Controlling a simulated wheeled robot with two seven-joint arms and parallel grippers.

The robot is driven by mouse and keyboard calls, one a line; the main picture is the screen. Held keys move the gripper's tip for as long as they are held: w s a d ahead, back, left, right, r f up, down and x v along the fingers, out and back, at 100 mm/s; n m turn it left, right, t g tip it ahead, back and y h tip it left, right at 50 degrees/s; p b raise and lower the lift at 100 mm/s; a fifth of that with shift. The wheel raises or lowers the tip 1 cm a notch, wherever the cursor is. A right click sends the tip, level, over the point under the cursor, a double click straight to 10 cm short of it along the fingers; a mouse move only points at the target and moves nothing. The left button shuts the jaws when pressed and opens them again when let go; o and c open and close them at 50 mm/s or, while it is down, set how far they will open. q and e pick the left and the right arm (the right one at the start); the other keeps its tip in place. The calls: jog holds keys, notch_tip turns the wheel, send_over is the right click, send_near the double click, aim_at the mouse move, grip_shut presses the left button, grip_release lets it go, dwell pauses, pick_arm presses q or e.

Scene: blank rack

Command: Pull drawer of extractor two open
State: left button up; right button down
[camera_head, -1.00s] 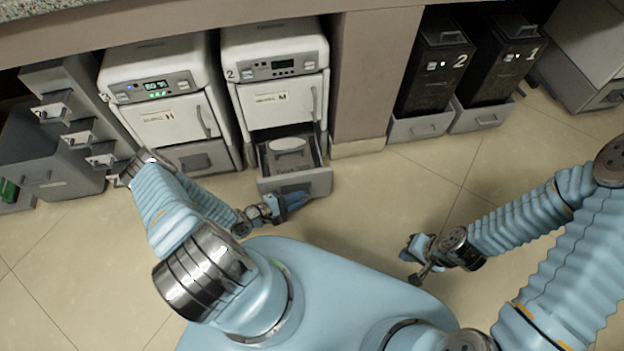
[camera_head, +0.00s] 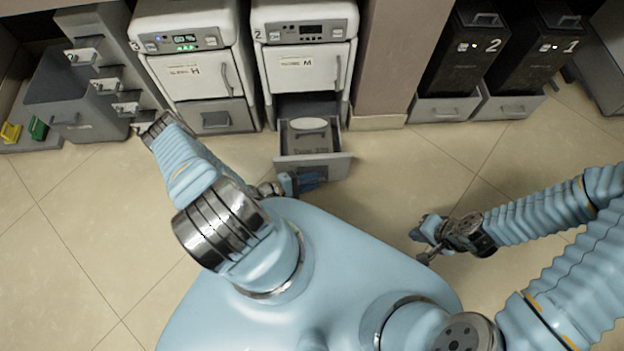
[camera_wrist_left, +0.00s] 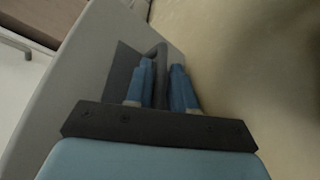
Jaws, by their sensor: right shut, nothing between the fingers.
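White extractor two (camera_head: 304,66), marked 2, stands at the back in the head view. Its grey lower drawer (camera_head: 330,165) is pulled out, and a pale lidded item (camera_head: 309,125) shows inside. My left gripper (camera_head: 302,182) is at the drawer's front, low near the floor. In the left wrist view its blue fingers (camera_wrist_left: 166,85) lie on both sides of the dark grey drawer handle (camera_wrist_left: 159,62) and are closed on it. The drawer's front panel (camera_wrist_left: 92,75) fills the left of that view. My right gripper (camera_head: 428,240) is shut and empty, over open floor at the right.
A white machine marked 3 (camera_head: 190,70) stands left, its lower drawer (camera_head: 222,118) shut. Grey bins (camera_head: 75,100) stand farther left. Black units marked 2 (camera_head: 462,55) and 1 (camera_head: 532,55) stand right, beyond a brown pillar (camera_head: 400,60). The tiled floor (camera_head: 400,165) between is clear.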

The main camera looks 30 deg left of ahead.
pick_arm(q)
jog(key=v, duration=1.3)
jog(key=shift+s+a, duration=0.2)
jog(key=shift+s, duration=0.15)
jog(key=shift+r, duration=0.2)
